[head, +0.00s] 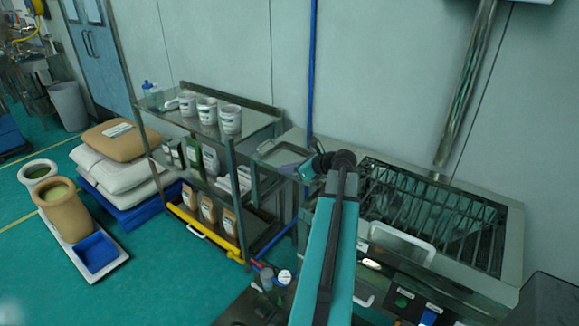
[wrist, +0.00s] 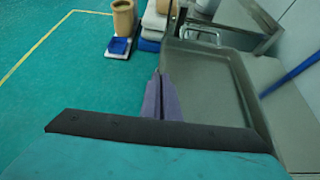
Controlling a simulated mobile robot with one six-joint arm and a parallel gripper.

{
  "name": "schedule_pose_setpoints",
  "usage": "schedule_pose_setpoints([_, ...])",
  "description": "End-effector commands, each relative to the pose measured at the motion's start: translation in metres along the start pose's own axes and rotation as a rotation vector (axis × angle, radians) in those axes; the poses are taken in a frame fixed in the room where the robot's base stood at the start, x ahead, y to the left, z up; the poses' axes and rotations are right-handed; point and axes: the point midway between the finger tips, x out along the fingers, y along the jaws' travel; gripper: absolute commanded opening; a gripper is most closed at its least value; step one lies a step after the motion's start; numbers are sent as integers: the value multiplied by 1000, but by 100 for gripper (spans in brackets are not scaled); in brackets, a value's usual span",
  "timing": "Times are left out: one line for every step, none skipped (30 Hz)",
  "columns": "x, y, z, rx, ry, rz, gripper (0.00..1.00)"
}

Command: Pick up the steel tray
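The steel tray (head: 284,151) is a shallow grey rectangular tray on the steel surface left of the sieve in the head view. In the wrist view the tray (wrist: 208,82) fills the centre right, with its near-left rim running to my fingers. My gripper (head: 297,168) is at the tray's front edge, at the end of my teal arm. In the wrist view its two purple fingers (wrist: 160,78) are close together, one on each side of the rim, and look shut on it. The tray looks level; my arm hides what lies right of it.
The sieve machine (head: 510,235) with a slatted grate stands right of the tray. A shelf rack (head: 232,150) with white tubs and bags stands close on the left. A blue pipe (head: 312,70) rises behind. Open green floor (head: 165,265) lies front left.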

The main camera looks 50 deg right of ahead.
Motion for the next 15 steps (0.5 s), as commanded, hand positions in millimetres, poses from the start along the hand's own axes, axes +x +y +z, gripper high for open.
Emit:
schedule_pose_setpoints([-2,5,-1,-1,-1,-1,0])
schedule_pose_setpoints([-3,6,-1,-1,-1,-1,0])
schedule_pose_setpoints([-4,8,-1,-1,-1,-1,0])
schedule_pose_setpoints([-5,9,-1,-1,-1,-1,0])
schedule_pose_setpoints([-5,10,-1,-1,-1,-1,0])
schedule_pose_setpoints([-6,11,-2,-1,-1,-1,0])
schedule_pose_setpoints([-6,12,-2,-1,-1,-1,0])
schedule_pose_setpoints([-6,12,-2,-1,-1,-1,0])
schedule_pose_setpoints([-6,13,-2,-1,-1,-1,0])
schedule_pose_setpoints([-7,13,-2,-1,-1,-1,0])
schedule_pose_setpoints([-7,13,-2,-1,-1,-1,0])
schedule_pose_setpoints([-7,13,-1,-1,-1,-1,0])
schedule_pose_setpoints([-7,13,-1,-1,-1,-1,0])
schedule_pose_setpoints([-7,13,-1,-1,-1,-1,0])
schedule_pose_setpoints([-7,13,-1,-1,-1,-1,0])
